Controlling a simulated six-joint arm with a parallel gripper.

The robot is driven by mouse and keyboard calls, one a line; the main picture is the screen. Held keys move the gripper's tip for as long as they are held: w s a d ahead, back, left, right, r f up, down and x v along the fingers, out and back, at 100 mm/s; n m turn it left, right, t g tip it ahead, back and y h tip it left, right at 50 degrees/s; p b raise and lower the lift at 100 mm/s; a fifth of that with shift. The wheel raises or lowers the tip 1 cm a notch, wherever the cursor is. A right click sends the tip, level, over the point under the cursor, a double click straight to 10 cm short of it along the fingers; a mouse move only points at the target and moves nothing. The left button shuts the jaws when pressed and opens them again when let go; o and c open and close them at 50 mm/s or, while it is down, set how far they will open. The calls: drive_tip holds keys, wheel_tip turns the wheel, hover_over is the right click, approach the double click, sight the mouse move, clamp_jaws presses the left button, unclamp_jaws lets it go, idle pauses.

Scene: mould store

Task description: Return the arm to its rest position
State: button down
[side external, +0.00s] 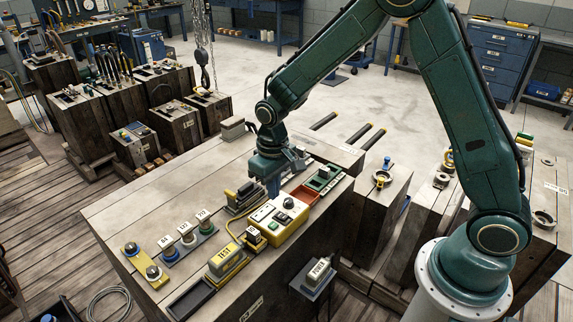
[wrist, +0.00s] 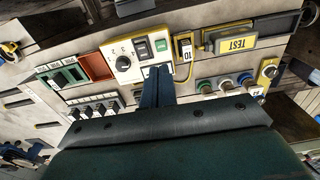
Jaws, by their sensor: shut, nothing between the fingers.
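My gripper (side external: 273,187) hangs fingers-down over the wooden bench top (side external: 130,205), close behind the yellow box (side external: 292,208) with a dial and switches. In the wrist view, its blue fingers (wrist: 157,75) are together with nothing between them. The fingertips overlap the near edge of the yellow box (wrist: 125,50) there; I cannot tell whether they touch it. My green arm reaches in from its pale round base at the right and bends down to the bench.
A POWER block (side external: 319,270) stands at the front. A chain hook (side external: 205,78) hangs behind.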

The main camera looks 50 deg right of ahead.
sight(273, 225)
drive_tip(key=shift+w+a+f, duration=0.1)
drive_tip(key=shift+w+f, duration=0.1)
drive_tip(key=shift+f, duration=0.65)
drive_tip(key=shift+f, duration=0.2)
drive_tip(key=shift+f, duration=3.1)
drive_tip(key=shift+f, duration=0.85)
idle(0.3)
drive_tip(key=shift+r, duration=3.5)
